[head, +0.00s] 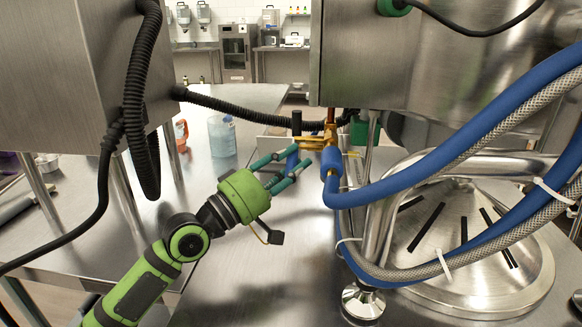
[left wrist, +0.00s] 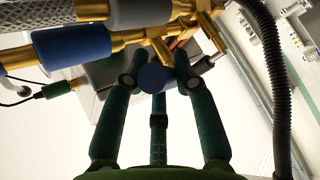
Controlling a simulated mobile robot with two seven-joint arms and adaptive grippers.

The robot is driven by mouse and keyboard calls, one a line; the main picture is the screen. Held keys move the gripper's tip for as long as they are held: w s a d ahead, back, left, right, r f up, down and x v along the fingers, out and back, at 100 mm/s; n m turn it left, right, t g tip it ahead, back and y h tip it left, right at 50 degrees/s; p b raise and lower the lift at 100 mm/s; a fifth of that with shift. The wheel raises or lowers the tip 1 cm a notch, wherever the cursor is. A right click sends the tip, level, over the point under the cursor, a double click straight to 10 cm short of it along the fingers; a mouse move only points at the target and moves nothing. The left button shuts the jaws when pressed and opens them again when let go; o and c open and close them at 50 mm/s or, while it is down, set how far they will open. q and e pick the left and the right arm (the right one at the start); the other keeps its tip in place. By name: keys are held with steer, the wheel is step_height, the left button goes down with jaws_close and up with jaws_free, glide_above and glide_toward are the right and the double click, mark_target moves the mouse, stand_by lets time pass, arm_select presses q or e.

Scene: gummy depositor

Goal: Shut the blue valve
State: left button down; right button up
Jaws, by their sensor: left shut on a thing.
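The blue valve's handle (head: 292,160) sticks out to the left of the brass pipe fittings (head: 318,143) under the steel machine. My left gripper (head: 288,165) reaches it from the lower left, and its dark green fingers are shut on the handle. In the left wrist view the handle shows as a round blue end (left wrist: 151,78) between the fingertips (left wrist: 156,76), in front of the brass fittings. Part of the handle is hidden by the fingers. My right gripper is in neither view.
Blue hoses (head: 392,190) and braided hoses curve close on the right of the fittings. A steel cone (head: 480,262) stands at the right. Black corrugated hoses (head: 137,95) hang at the left.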

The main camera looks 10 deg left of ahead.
arm_select(q)
steer(key=shift+r, duration=0.1)
steer(key=c, duration=0.9)
jaws_free()
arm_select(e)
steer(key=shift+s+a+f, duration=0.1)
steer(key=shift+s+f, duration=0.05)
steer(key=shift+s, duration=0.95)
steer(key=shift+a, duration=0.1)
arm_select(q)
steer(key=shift+s+a, duration=0.1)
steer(key=shift+s, duration=0.05)
steer(key=v, duration=1.1)
steer(key=shift+s+a+f, duration=0.2)
steer(key=shift+s+f, duration=0.05)
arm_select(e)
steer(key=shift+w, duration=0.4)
